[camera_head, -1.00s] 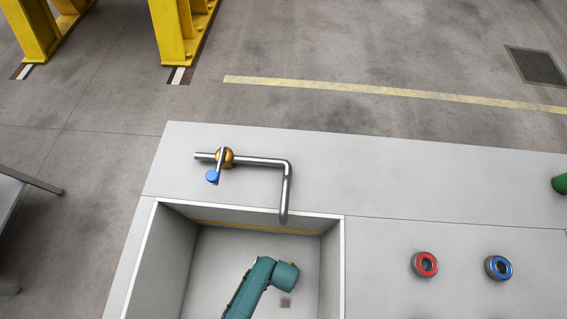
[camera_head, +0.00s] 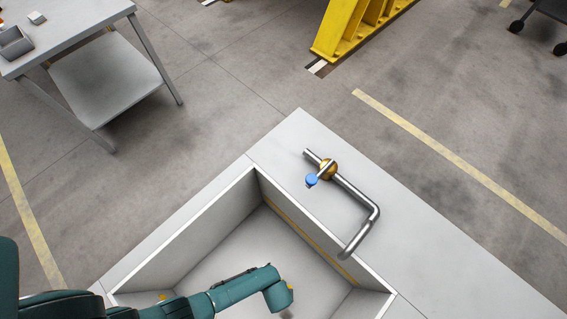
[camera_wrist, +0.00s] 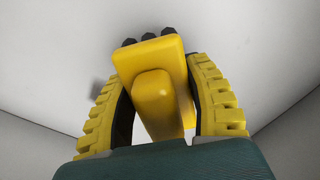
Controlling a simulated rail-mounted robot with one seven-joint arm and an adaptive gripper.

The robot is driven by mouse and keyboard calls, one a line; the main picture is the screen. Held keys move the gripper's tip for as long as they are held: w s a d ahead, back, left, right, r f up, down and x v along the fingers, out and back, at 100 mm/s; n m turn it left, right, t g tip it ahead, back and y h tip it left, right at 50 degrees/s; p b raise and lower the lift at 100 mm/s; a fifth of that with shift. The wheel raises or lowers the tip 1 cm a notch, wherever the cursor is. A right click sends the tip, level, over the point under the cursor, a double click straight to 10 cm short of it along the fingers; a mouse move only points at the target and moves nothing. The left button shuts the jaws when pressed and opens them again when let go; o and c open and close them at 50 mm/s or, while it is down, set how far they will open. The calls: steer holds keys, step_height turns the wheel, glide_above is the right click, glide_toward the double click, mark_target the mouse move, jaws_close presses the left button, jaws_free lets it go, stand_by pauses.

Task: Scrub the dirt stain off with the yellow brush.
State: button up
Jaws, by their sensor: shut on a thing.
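The yellow brush (camera_wrist: 150,58) is in my gripper (camera_wrist: 160,78), between its two yellow ribbed fingers in the wrist view. Its dark bristle tufts show at the far end, over a pale grey surface. A small dark patch (camera_wrist: 97,89) lies on that surface left of the brush; I cannot tell whether it is the stain or the drain. I cannot tell whether the bristles touch the surface. In the head view my arm reaches over the sink (camera_head: 215,240), and my gripper and the brush cannot be made out clearly. No dirt stain is clearly visible there.
A metal tap (camera_head: 362,200) with a blue-ended handle stands on the counter (camera_head: 430,245) beside the sink, its spout over the rim. The sink walls enclose the work area. A grey table (camera_head: 70,35) stands at the upper left, with open floor between.

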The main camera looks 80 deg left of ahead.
steer(key=shift+w+a+p, duration=0.15)
steer(key=shift+w+p, duration=0.15)
steer(key=shift+p, duration=0.1)
steer(key=shift+w+d+r+p, duration=0.1)
steer(key=shift+r+p, duration=0.45)
steer(key=shift+r, duration=0.1)
steer(key=shift+w+d+r+p, duration=0.1)
steer(key=shift+r+p, duration=0.45)
steer(key=shift+r, duration=0.05)
step_height(320, 180, up, 3)
steer(key=p, duration=0.3)
steer(key=shift+r, duration=0.2)
